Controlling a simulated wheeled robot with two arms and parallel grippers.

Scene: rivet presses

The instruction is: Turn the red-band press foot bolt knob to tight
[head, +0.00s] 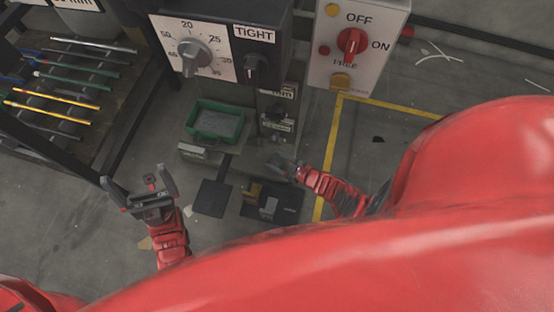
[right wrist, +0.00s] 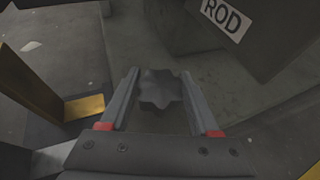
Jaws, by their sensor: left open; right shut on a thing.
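A dark lobed knob (right wrist: 160,90) sits between the fingers of my right gripper in the right wrist view, low down beside the press base. My right gripper (head: 283,165) is shut on this knob; in the head view the hand hides most of it. The knob's pointer or turn position cannot be read. My left gripper (head: 140,185) is open and empty, to the left of the press and apart from it. The press front has a grey dial (head: 188,52) and a black knob (head: 257,69) under a TIGHT label. No red band shows clearly.
A white switch box (head: 330,65) with a red knob stands at the upper right. A green tray (head: 216,121) sits on the press. A rack of coloured rods (head: 75,75) is at left. A block marked ROD (right wrist: 255,30) is close to my right gripper.

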